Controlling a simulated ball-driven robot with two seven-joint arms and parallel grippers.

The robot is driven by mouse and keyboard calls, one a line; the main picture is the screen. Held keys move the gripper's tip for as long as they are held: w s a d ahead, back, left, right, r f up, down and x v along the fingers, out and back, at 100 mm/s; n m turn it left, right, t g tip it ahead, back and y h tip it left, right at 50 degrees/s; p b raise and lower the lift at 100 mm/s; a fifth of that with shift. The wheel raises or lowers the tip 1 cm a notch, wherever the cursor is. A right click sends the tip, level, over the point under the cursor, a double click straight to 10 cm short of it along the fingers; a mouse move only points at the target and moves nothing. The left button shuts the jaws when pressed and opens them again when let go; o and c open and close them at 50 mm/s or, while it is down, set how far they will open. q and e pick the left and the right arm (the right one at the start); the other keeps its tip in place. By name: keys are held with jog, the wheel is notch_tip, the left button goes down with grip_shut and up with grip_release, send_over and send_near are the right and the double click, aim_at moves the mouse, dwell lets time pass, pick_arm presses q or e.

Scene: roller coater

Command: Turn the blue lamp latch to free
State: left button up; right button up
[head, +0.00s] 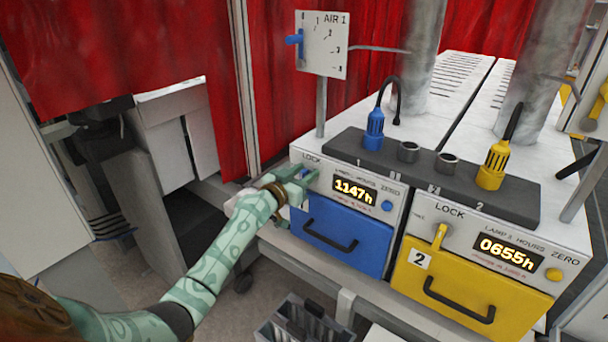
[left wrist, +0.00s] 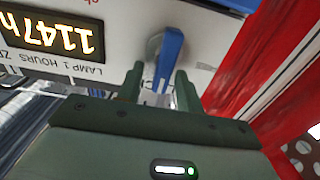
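The blue lamp latch (left wrist: 168,58) is a short lever on a round pivot on the lamp 1 panel. In the left wrist view its free end points down toward my gripper. My left gripper (left wrist: 159,82) is open, with one finger to each side of the lever's end; a gap shows on the left side, and contact on the right cannot be told. In the head view my left gripper (head: 304,184) is at the panel under the word LOCK and mostly hides the latch. My right gripper is in neither view.
Below the panel is a blue drawer (head: 345,236) with a black handle. To the right is the yellow lamp 2 unit (head: 470,284) with its yellow latch (head: 439,236). Blue (head: 374,128) and yellow (head: 491,166) plugs stand on the dark strip above. A red curtain hangs behind.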

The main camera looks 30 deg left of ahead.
pick_arm(q)
jog(key=shift+w, duration=0.1)
jog(key=c, duration=0.8)
